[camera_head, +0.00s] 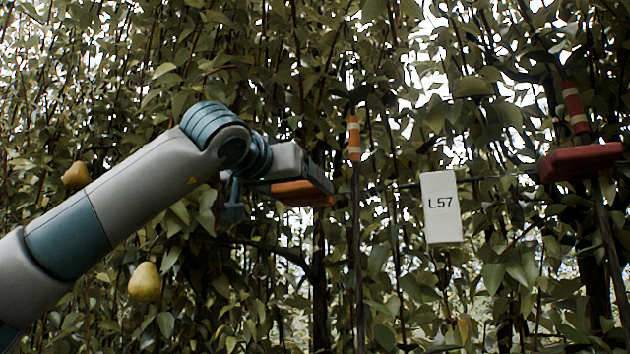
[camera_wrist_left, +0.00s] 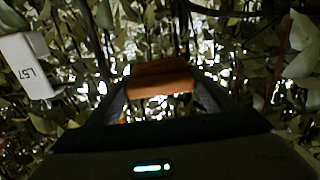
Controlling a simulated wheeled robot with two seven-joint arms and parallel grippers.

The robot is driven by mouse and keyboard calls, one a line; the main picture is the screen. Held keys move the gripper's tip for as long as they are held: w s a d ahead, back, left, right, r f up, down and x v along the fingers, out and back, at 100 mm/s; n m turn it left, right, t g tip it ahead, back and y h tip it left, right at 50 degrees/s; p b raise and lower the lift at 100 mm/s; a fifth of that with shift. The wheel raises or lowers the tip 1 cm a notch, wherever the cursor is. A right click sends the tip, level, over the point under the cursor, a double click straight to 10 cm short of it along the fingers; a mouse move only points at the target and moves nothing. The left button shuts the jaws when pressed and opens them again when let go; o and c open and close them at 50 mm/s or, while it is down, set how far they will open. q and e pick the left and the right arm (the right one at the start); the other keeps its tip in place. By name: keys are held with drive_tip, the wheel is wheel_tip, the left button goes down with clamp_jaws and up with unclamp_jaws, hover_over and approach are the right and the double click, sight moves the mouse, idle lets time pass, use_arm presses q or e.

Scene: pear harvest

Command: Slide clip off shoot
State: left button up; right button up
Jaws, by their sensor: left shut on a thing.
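My left gripper (camera_head: 312,184) is shut on an orange clip (camera_head: 298,194), which juts out below and beyond the fingers. In the left wrist view the orange clip (camera_wrist_left: 160,80) sits between the two dark fingertips (camera_wrist_left: 160,97). A thin upright shoot (camera_head: 356,230) with an orange-and-white band (camera_head: 354,138) stands just right of the clip. In the head view a small gap shows between clip and shoot; depth is hard to judge. A red clip (camera_head: 580,162) sits on another shoot (camera_head: 611,240) at the far right. My right gripper is not in view.
A white tag marked L57 (camera_head: 441,207) hangs right of the banded shoot, by a thin horizontal wire (camera_head: 487,178). It also shows in the left wrist view (camera_wrist_left: 27,66). Pears (camera_head: 145,282) hang at left, near my left arm. Dense leaves and stems fill the background.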

use_arm(q)
drive_tip(key=shift+r, duration=0.1)
drive_tip(key=o, duration=1.4)
drive_tip(key=shift+a, duration=0.1)
drive_tip(key=shift+o, duration=0.6)
drive_tip(key=shift+w+a, duration=0.1)
drive_tip(key=shift+a, duration=0.15)
drive_tip(key=shift+d, duration=0.1)
drive_tip(key=shift+s, duration=0.3)
drive_tip(key=shift+s+f+b, duration=0.2)
drive_tip(key=shift+s+b, duration=0.1)
drive_tip(key=shift+b, duration=0.15)
drive_tip(key=b+v, duration=0.6)
drive_tip(key=v, duration=1)
drive_tip(key=shift+a+r, duration=0.15)
drive_tip(key=shift+a, duration=0.15)
drive_tip(key=shift+s, duration=0.1)
